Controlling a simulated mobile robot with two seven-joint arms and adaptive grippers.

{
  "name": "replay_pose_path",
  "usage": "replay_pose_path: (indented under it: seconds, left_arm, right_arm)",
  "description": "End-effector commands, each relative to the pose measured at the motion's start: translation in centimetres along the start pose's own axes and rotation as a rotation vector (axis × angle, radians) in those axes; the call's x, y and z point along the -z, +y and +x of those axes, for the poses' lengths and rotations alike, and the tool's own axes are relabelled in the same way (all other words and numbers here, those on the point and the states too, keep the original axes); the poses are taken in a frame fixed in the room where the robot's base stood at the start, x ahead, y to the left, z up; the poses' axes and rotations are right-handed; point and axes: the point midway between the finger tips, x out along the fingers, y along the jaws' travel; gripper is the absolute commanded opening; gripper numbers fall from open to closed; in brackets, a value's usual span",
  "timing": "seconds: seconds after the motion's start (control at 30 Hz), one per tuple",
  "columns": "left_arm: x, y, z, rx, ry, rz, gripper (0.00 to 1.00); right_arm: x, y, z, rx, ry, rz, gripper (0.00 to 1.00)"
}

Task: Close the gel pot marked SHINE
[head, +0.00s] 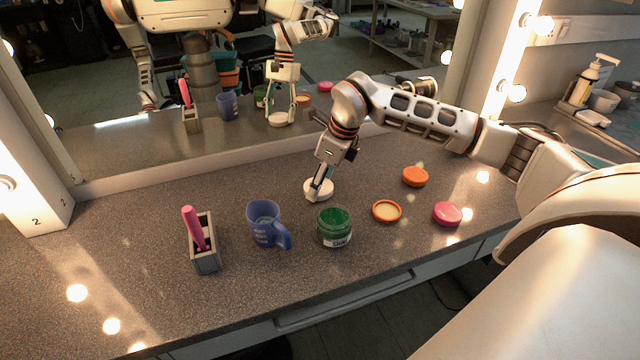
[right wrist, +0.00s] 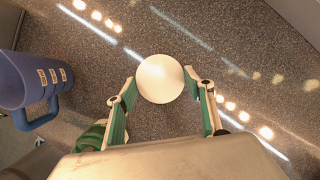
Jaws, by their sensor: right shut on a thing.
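The green gel pot (head: 334,230) stands open on the counter, green gel showing inside. Its small front label is hard to read but looks like SHINE. In the right wrist view part of the pot (right wrist: 91,138) shows at the lower left, partly hidden by my finger. A round white lid (head: 319,189) is on or just above the counter behind the pot. My right gripper (head: 315,195) points down with its fingers closed on this lid. In the right wrist view the lid (right wrist: 160,79) sits between the two fingertips. My left gripper is not in view.
A blue mug (head: 264,222) stands left of the pot, then a grey holder (head: 206,260) with a pink-handled item (head: 193,227). To the right are an open orange pot (head: 387,211), an orange lid (head: 415,177) and a pink round piece (head: 447,213). A mirror stands behind.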

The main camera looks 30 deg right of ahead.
Motion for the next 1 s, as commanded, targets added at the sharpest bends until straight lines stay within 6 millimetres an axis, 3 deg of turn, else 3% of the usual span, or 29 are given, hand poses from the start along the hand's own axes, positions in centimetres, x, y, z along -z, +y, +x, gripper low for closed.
replay_pose_path:
  seconds: [0.27,0.7,1.0]
  left_arm:
    - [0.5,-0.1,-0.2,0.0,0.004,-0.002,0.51]
    - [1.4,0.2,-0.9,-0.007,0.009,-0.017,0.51]
    - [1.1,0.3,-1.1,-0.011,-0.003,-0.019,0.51]
  right_arm:
    - [-1.2,-0.1,-3.5,0.003,-0.005,-0.001,0.41]
    - [-4.6,-0.1,-14.6,0.004,-0.006,0.0,0.41]
    - [-5.7,0.0,-18.4,0.001,-0.003,0.0,0.41]
